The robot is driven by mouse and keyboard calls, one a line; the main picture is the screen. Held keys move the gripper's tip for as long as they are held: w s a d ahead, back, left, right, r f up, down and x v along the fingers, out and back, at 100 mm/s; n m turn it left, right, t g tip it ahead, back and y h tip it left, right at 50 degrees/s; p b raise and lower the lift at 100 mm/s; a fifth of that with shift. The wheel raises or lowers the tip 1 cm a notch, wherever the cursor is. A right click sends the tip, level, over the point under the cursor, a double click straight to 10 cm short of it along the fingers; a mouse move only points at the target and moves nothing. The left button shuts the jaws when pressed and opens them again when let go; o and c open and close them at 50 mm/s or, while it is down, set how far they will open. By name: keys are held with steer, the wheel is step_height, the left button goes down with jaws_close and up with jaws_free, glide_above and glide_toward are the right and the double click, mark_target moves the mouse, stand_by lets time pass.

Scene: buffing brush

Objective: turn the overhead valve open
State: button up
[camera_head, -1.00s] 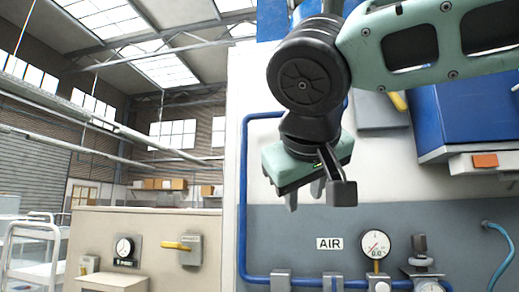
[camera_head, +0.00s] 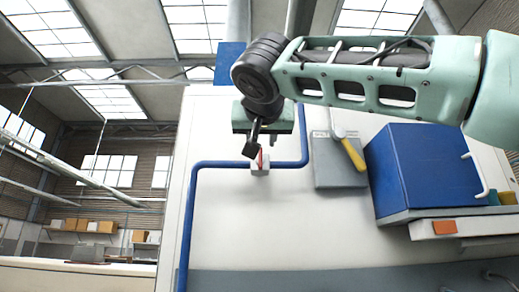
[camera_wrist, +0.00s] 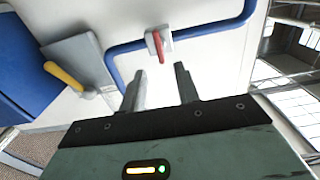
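The overhead valve (camera_head: 260,168) is a small grey body with a red lever, set in a blue pipe (camera_head: 220,164) on the white wall. In the wrist view the valve (camera_wrist: 153,44) shows just beyond the fingertips, its red lever (camera_wrist: 159,47) pointing towards the gap between them. My gripper (camera_head: 253,148) is in front of the valve in the head view and hides part of it. In the wrist view my gripper (camera_wrist: 160,80) is open, with two grey fingers apart and nothing between them. The lever appears apart from both fingers.
A grey switch box (camera_head: 328,172) with a yellow handle (camera_head: 353,153) is on the wall right of the valve. A blue cabinet (camera_head: 420,165) juts out further right, above a ledge with an orange block (camera_head: 445,227). The wall below the valve is bare.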

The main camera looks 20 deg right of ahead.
mark_target(260, 155)
steer(key=p+x, duration=0.2)
steer(key=x, duration=0.6)
steer(key=shift+w+d+p, duration=0.1)
steer(key=shift+w+p, duration=0.2)
steer(key=shift+p, duration=0.1)
steer(key=shift+f, duration=0.1)
jaws_close()
